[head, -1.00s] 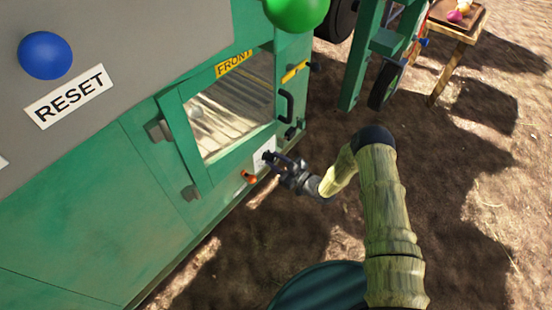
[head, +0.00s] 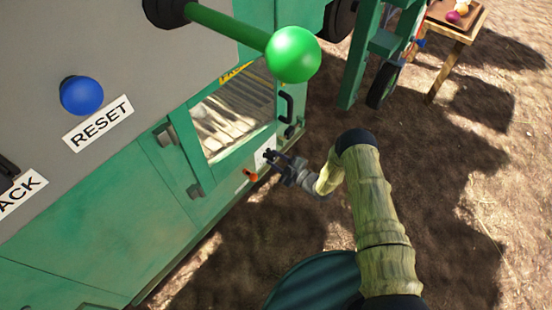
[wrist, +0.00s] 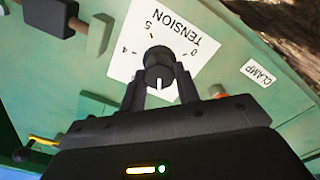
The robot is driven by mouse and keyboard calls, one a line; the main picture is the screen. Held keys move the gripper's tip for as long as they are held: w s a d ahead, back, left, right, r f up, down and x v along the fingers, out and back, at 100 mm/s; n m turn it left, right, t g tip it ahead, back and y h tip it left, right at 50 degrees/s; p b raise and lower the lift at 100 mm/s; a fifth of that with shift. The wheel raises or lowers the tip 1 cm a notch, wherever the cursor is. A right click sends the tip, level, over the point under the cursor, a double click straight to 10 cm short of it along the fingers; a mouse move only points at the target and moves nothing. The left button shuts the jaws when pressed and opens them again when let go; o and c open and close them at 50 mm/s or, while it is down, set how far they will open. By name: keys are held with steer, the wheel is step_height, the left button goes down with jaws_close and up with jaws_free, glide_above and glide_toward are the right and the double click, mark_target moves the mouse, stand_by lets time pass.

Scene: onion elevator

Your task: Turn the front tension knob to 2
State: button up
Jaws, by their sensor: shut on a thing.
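The dark tension knob (wrist: 159,62) sits on a white dial plate (wrist: 178,22), which shows upside down in the wrist view with the word TENSION. A 4 and a 5 are readable on its left and a 0 on its right; the marks nearer my gripper are hidden. The knob's white pointer line points down the picture, towards my gripper. My gripper (wrist: 160,85) is shut on the knob, one finger on each side. In the head view my gripper (head: 272,157) is at the white plate (head: 263,151), low on the green machine beside the window.
An orange part (head: 250,175) is just beside my gripper, near the CLAMP label (wrist: 258,73). A green ball lever (head: 293,54) and a blue RESET button (head: 81,95) are on the upper panel. A black handle (head: 286,107) is above the knob. Bare ground lies to the right.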

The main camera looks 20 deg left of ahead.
steer(key=shift+s, duration=0.15)
steer(key=o, duration=1)
steer(key=shift+c, duration=0.2)
steer(key=shift+d, duration=0.1)
steer(key=p+v, duration=0.7)
steer(key=v, duration=1)
steer(key=shift+f, duration=0.1)
